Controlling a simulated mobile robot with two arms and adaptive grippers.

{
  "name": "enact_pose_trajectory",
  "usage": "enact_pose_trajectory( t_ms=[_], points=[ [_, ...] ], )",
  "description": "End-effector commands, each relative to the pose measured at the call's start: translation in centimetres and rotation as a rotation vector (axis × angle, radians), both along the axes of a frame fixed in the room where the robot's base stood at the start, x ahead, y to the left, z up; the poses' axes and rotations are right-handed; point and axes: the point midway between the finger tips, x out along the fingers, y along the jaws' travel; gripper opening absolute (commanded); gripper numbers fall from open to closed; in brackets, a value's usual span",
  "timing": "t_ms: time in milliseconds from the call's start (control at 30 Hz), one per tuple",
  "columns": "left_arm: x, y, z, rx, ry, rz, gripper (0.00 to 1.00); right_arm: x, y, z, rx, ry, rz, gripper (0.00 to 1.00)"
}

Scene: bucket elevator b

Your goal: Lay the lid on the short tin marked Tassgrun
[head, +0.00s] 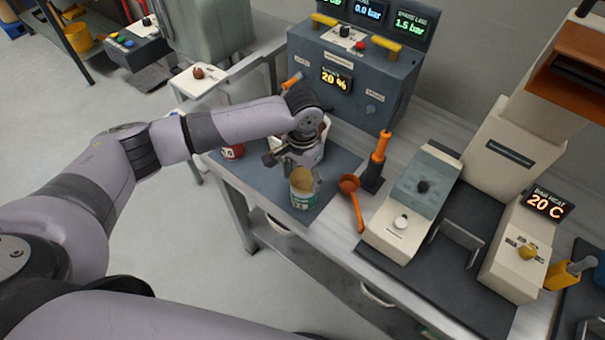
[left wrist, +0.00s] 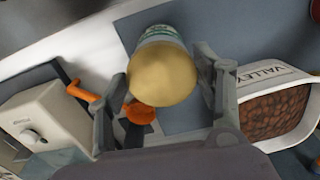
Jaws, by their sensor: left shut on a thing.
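The short tin (head: 304,199) with a green and white label stands on the dark mat at the bench's front edge; the label's name is too small to read. In the left wrist view the tin (left wrist: 158,34) is partly hidden behind the round, yellowish lid (left wrist: 163,80). The lid (head: 300,179) is at the tin's top in the head view; whether it touches the rim, I cannot tell. My left gripper (head: 297,166) reaches down over the tin and is shut on the lid, its fingers (left wrist: 162,76) on either side. My right gripper is out of view.
A white tub of brown beans (left wrist: 275,112) stands close beside the gripper. A grey control box (head: 350,85) is behind.

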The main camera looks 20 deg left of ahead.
Motion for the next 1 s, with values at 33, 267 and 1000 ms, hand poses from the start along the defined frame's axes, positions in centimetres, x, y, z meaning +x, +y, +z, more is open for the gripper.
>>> enact_pose_trajectory(
  t_ms=[33, 267, 1000],
  points=[
    [0.00, -0.01, -0.02, 0.000, 0.000, 0.000, 0.47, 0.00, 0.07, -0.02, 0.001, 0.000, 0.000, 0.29],
    [-0.01, 0.00, -0.03, 0.000, 0.000, 0.000, 0.47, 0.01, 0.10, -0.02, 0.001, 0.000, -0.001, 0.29],
    [-0.01, 0.01, -0.72, 0.000, 0.000, -0.001, 0.47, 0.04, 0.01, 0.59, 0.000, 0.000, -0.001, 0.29]
  ],
)
